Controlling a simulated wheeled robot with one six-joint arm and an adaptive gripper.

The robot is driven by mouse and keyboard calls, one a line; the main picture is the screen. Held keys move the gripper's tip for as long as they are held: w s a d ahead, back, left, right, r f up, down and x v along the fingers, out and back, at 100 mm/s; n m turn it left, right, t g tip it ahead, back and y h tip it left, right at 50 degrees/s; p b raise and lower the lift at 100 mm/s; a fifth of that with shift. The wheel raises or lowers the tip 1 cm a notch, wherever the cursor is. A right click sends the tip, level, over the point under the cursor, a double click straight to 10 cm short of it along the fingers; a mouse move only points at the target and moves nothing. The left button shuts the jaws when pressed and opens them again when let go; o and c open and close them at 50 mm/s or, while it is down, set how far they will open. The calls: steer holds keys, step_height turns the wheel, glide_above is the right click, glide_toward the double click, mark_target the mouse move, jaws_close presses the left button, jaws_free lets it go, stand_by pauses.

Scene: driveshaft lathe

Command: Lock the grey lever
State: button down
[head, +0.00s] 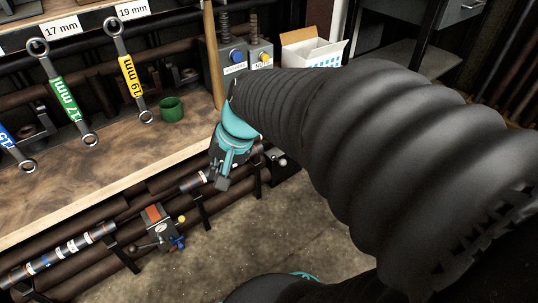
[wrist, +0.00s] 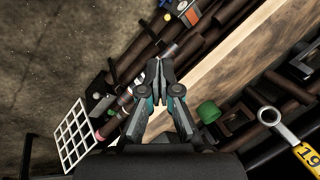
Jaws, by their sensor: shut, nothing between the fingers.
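A small grey control box (head: 156,222) with an orange top, a yellow knob (head: 182,219) and a blue handle (head: 178,242) is on the pipes below the workbench edge in the head view. A thin dark grey lever (head: 143,247) seems to stick out at its lower left; its position is too small to tell. The box also shows at the top of the wrist view (wrist: 187,12). My gripper (head: 221,184) is shut and empty, pointing down over the pipes to the right of the box and apart from it. Its closed fingertips also show in the wrist view (wrist: 160,64).
The wooden workbench (head: 60,195) carries a green cup (head: 171,109). Wrenches (head: 63,98) hang above it. Grey boxes with blue and yellow buttons (head: 237,57) stand behind my gripper, beside an open white carton (head: 312,50). Another grey box (head: 283,162) sits low right. The floor is clear.

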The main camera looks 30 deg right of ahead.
steer(key=w+d+f+m+y+b, duration=0.2)
steer(key=w+d+f+m, duration=0.4)
steer(key=w+f+m, duration=0.25)
steer(key=m+t+h+b, duration=0.35)
steer(key=m+t, duration=0.25)
steer(key=m, duration=1.5)
glide_toward(280, 161)
steer(key=s+f, duration=0.5)
steer(key=f, duration=0.2)
steer(key=shift+d+r+b, duration=0.1)
steer(key=shift+d+b, duration=0.2)
steer(key=shift+b, duration=0.15)
steer(key=shift+w, duration=0.1)
steer(key=b+x, duration=0.2)
steer(key=x, duration=0.8)
steer(key=shift+w+d+r, duration=0.1)
steer(key=shift+w+r, duration=0.15)
steer(key=shift+r, duration=0.45)
steer(key=shift+w+d+r, duration=0.1)
steer(key=shift+w+r, duration=0.15)
steer(key=shift+r, duration=0.4)
steer(key=shift+w+r, duration=0.25)
steer(key=shift+r, duration=0.45)
